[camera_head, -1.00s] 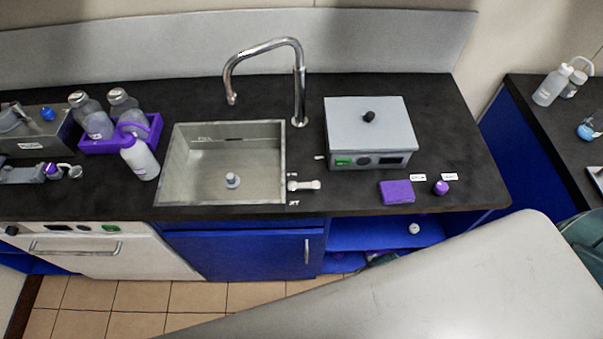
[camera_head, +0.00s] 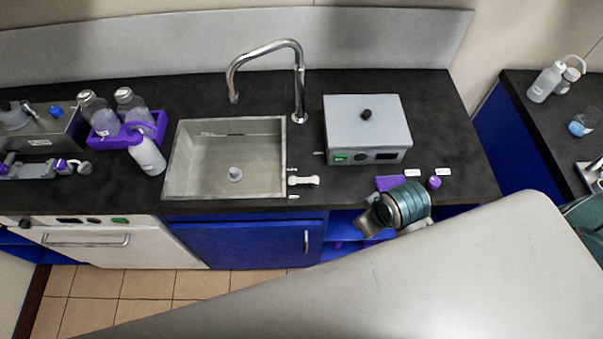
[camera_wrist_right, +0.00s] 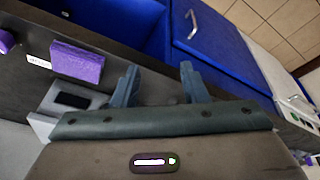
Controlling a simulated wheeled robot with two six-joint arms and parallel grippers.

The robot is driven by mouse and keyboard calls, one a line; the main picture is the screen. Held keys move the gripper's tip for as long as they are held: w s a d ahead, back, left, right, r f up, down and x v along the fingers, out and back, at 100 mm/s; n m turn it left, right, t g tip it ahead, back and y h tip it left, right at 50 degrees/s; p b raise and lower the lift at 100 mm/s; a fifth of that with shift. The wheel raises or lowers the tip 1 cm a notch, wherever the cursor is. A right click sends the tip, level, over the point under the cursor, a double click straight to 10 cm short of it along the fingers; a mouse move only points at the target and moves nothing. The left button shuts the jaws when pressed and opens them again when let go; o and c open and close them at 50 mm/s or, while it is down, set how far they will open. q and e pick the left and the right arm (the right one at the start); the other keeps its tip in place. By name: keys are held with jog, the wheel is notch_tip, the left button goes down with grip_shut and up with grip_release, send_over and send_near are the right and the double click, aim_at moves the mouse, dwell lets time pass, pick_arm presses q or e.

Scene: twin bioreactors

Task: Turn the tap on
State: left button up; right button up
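A small white lever (camera_head: 303,181) lies sideways on the counter at the sink's front right, between two small labels. My right gripper (camera_head: 368,220) is at the counter's front edge, right of and nearer than the lever, apart from it. In the right wrist view its two fingers (camera_wrist_right: 158,72) are spread with nothing between them. That view does not show the lever. My left gripper is not in view.
A grey box device (camera_head: 366,125) stands right of the sink. A purple block (camera_head: 388,182) is partly hidden by my right wrist, with a purple cap (camera_head: 435,182) beside it. Bottles in a purple rack (camera_head: 160,125) stand left of the sink. The counter around the lever is clear.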

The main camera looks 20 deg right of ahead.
jog(key=w+a+n+y, duration=0.2)
jog(key=w+a+n, duration=0.15)
jog(key=w, duration=0.45)
jog(key=n+g+y, duration=0.2)
jog(key=n, duration=0.6)
send_near(298, 180)
jog(key=p+x, duration=0.3)
jog(key=x, duration=0.3)
jog(key=shift+a+f, duration=0.1)
jog(key=shift+f, duration=0.25)
jog(key=shift+a+f, duration=0.15)
jog(key=shift+f, duration=0.25)
jog(key=shift+c, duration=0.4)
grip_shut()
